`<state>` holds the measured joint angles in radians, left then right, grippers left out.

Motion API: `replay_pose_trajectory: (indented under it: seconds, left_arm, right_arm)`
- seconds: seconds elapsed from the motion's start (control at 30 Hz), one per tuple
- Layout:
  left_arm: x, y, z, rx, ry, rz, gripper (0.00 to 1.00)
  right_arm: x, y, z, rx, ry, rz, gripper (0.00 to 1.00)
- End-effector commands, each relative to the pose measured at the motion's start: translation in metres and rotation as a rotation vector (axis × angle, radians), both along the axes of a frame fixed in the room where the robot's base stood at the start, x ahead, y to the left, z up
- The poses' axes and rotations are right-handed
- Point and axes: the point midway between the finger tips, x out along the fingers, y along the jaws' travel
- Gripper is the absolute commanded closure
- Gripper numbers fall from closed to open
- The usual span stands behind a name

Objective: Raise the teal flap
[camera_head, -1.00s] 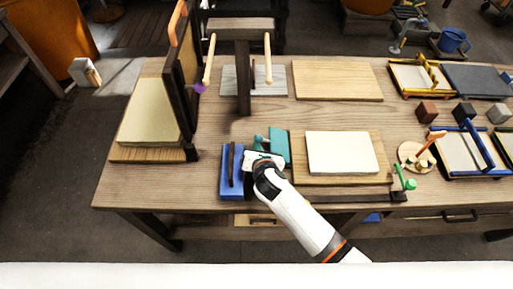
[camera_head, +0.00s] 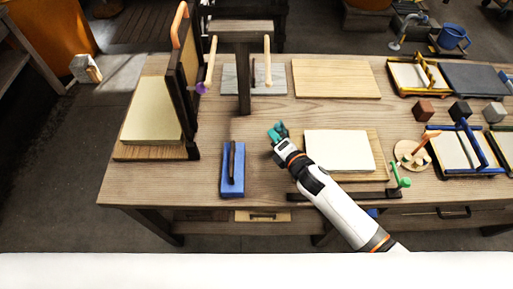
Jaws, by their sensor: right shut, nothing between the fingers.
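Teal (camera_head: 278,132) shows now only as a small patch at the tip of my right arm, above the middle of the table. I cannot tell whether this patch is the flap or part of my gripper; no broad flat teal face is visible. My right gripper (camera_head: 279,138) is shut and empty, behind and left of the cream slab. A blue block (camera_head: 233,182) with a dark upright bar (camera_head: 231,160) stands left of it, apart from the gripper. My left gripper is not in view.
The cream slab (camera_head: 338,151) on a wooden board lies right of my gripper, partly beside my forearm. A green handle (camera_head: 400,182) stands at the front right. A tall dark frame (camera_head: 186,95) stands at the left. The table between blue block and gripper is bare.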

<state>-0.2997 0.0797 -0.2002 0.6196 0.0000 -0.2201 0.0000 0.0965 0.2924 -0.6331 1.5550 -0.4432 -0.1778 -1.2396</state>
Motion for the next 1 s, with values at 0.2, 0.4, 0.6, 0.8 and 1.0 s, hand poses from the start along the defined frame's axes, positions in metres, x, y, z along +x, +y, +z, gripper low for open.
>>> replay_pose_trajectory:
  seconds: [0.2, 0.4, 0.6, 0.8, 1.0]
  left_arm:
    - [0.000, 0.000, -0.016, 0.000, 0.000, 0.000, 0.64]
    - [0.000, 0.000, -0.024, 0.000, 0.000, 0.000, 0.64]
    - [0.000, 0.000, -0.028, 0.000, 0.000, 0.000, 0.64]
    - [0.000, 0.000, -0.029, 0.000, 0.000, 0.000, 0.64]
    - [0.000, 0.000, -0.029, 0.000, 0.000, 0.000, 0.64]
  right_arm:
    - [0.000, -0.016, 0.002, 0.163, 0.000, 0.000, 1.00]
    - [0.000, -0.026, 0.006, 0.265, 0.000, 0.000, 1.00]
    - [0.000, -0.031, 0.008, 0.322, 0.001, 0.000, 1.00]
    - [0.000, -0.033, 0.009, 0.339, 0.000, 0.000, 1.00]
    - [0.000, -0.033, 0.009, 0.339, 0.000, -0.001, 1.00]
